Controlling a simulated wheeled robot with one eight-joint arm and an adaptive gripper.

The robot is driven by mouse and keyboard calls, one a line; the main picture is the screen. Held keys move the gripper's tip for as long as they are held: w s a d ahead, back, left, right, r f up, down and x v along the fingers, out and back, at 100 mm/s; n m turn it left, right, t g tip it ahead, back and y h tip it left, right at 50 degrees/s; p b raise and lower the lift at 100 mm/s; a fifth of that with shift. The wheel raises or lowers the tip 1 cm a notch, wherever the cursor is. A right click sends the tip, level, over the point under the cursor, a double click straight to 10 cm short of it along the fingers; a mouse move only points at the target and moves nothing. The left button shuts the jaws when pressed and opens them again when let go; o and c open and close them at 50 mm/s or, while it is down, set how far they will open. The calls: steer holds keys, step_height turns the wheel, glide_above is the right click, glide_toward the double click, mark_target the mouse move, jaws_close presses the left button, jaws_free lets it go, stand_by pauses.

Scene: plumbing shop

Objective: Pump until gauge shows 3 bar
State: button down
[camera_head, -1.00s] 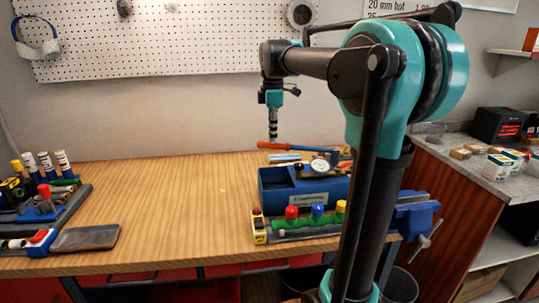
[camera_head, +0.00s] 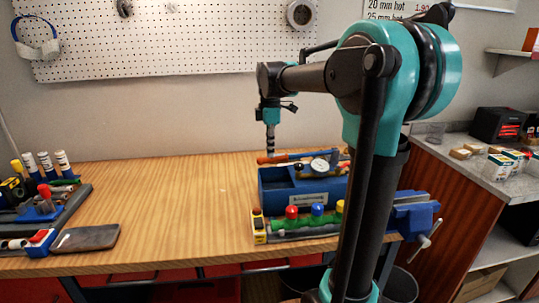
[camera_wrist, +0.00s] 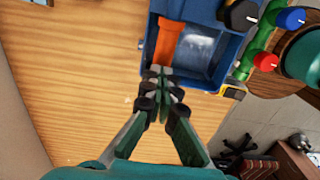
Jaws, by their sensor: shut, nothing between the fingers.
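The pump is a blue open-topped box (camera_head: 275,191) standing on the workbench, with a long lever. The lever's orange grip (camera_head: 271,159) lies low over the left part of the box; in the wrist view the orange grip (camera_wrist: 168,42) crosses the box opening. My gripper (camera_head: 270,150) is shut and empty, pointing down, with its tips at or just on the grip. I cannot tell for certain whether they touch. In the wrist view the closed fingertips (camera_wrist: 162,72) overlap the grip's near end. The round white gauge (camera_head: 320,165) faces the camera, but its needle is too small to read.
A green manifold with coloured caps (camera_head: 310,220) and a yellow tape measure (camera_head: 258,226) stand in front of the box. A blue vise (camera_head: 412,212) is at the bench's right edge. A tool tray (camera_head: 62,210) is at left. The bench middle is clear.

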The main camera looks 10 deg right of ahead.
step_height(320, 180, up, 12)
steer(key=d, duration=0.2)
steer(key=shift+r, duration=0.15)
stand_by(0.4)
stand_by(1.6)
step_height(320, 180, up, 5)
steer(key=shift+f, duration=0.1)
stand_by(0.4)
